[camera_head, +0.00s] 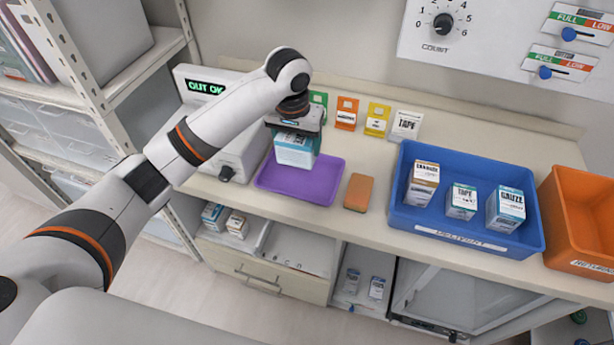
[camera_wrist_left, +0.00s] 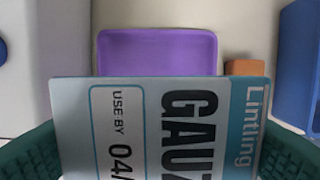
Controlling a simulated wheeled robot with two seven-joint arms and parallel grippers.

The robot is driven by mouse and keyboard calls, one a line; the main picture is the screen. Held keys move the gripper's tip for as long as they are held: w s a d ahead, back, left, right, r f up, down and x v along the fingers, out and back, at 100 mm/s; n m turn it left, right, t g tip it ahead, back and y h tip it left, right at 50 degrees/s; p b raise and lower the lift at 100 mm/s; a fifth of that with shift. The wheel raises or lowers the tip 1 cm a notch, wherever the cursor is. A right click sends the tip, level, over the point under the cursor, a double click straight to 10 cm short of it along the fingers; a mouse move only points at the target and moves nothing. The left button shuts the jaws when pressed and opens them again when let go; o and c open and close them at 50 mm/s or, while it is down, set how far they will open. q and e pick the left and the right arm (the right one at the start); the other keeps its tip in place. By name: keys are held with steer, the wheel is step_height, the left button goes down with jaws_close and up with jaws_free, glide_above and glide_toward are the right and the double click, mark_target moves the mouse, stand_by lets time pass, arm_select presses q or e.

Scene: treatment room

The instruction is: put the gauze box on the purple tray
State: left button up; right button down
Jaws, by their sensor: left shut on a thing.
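The gauze box (camera_head: 296,150) is white and teal, and my left gripper (camera_head: 296,124) is shut on it. In the head view it shows over the back part of the purple tray (camera_head: 301,190). In the left wrist view the gauze box (camera_wrist_left: 160,130) fills the lower middle between the two green fingers, with "GAUZ" readable on it. The purple tray (camera_wrist_left: 158,48) shows beyond the box and looks empty where it is visible. Part of the tray is hidden by the box. My right gripper is not in view.
An orange-brown block (camera_head: 358,192) lies right of the tray. A blue bin (camera_head: 465,233) holds several boxes, one also labelled gauze (camera_head: 506,211). An orange bin (camera_head: 585,225) stands at the far right. A device reading "OUT OK" (camera_head: 207,87) stands left of the tray. Coloured cards line the back.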

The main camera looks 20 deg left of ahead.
arm_select(q)
steer(key=w+f, duration=0.1)
steer(key=w, duration=0.2)
steer(key=p, duration=0.1)
glide_above(302, 174)
step_height(302, 174, down, 5)
steer(key=shift+s+f, duration=0.15)
steer(key=shift+s, duration=0.15)
step_height(302, 174, down, 3)
steer(key=shift+f+p, duration=0.15)
steer(key=shift+p, duration=0.3)
steer(key=shift+f, duration=0.35)
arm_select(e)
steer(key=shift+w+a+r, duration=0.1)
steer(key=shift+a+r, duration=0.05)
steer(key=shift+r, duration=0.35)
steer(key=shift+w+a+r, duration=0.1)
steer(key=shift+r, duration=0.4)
arm_select(q)
steer(key=shift+f, duration=0.1)
steer(key=o, duration=0.9)
steer(key=shift+o, duration=0.5)
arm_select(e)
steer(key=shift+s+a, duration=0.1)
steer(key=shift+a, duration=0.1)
